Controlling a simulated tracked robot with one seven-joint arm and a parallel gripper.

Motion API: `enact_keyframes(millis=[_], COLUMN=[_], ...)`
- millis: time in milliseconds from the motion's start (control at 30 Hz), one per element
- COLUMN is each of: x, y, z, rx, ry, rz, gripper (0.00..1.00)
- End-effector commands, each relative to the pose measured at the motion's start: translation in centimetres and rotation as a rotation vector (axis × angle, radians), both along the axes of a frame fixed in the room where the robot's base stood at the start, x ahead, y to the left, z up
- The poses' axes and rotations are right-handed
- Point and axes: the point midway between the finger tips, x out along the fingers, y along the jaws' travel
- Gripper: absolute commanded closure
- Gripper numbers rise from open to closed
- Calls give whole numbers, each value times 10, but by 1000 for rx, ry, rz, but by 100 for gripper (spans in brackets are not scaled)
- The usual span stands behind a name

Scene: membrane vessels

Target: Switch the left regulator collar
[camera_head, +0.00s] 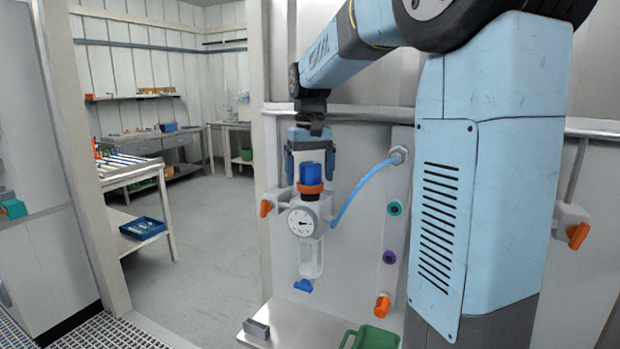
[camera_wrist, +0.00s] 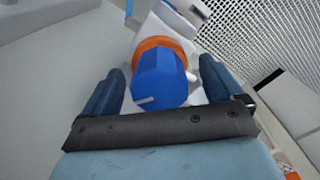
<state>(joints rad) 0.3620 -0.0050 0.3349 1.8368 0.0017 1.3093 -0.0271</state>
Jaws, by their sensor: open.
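The regulator (camera_head: 311,220) is mounted on the grey wall panel, with a round white gauge (camera_head: 301,222) on its front and a clear bowl below. On its top is a blue knob (camera_head: 310,173) above an orange collar (camera_head: 309,188). My gripper (camera_head: 310,177) points down over the knob, its fingers apart on either side. In the wrist view the blue knob (camera_wrist: 160,78) sits between the two open fingers, with a gap on each side. The orange collar (camera_wrist: 165,47) shows beyond the knob. A white mark shows on the knob's face.
A blue hose (camera_head: 362,188) curves from the regulator to a wall fitting (camera_head: 397,155). The doorway at left opens onto clear floor.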

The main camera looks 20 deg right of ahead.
Motion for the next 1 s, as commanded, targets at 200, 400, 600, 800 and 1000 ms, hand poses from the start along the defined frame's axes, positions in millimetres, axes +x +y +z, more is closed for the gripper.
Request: enact_keyframes(millis=[200, 400, 600, 800, 1000], x=[0, 0, 0, 0, 0], y=[0, 0, 0, 0, 0], z=[-14, -15, -14, -14, -14], rx=[0, 0, 0, 0, 0], ry=[0, 0, 0, 0, 0], rz=[0, 0, 0, 0, 0], gripper=[7, 7, 17, 36, 55])
